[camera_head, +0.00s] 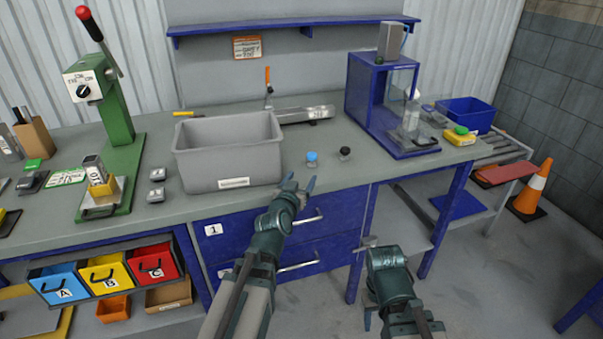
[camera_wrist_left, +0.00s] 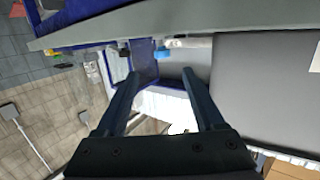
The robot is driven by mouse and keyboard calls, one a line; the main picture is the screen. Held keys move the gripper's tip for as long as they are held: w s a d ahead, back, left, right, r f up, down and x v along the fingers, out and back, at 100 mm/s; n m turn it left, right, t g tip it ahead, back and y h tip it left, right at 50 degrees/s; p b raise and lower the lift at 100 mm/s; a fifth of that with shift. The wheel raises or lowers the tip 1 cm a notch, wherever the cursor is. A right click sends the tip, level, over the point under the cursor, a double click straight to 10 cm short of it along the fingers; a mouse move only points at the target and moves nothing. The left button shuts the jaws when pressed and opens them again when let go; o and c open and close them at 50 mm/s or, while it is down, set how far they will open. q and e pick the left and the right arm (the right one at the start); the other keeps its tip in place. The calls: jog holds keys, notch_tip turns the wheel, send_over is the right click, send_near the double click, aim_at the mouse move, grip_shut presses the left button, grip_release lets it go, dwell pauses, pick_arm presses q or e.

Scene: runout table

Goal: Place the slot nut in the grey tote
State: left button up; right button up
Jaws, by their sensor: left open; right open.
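The grey tote (camera_head: 228,153) stands upright on the bench; its wall fills the right of the left wrist view (camera_wrist_left: 265,85). I cannot tell for sure which small part is the slot nut: two small metal blocks (camera_head: 156,195) lie left of the tote, and a blue-topped part (camera_head: 311,157) and a black-topped part (camera_head: 345,153) stand to its right. My left gripper (camera_head: 301,184) is open and empty at the bench's front edge, just in front of the blue-topped part, which shows between its fingers in the wrist view (camera_wrist_left: 162,55). My right gripper (camera_head: 366,281) is open, low before the bench.
A green lever press (camera_head: 118,150) stands left of the tote. A blue-framed machine (camera_head: 385,115) stands at the right, with a blue bin (camera_head: 467,113) beyond it. The bench front right of the tote is mostly clear.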

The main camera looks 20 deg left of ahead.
pick_arm(q)
jog(key=shift+s, duration=0.65)
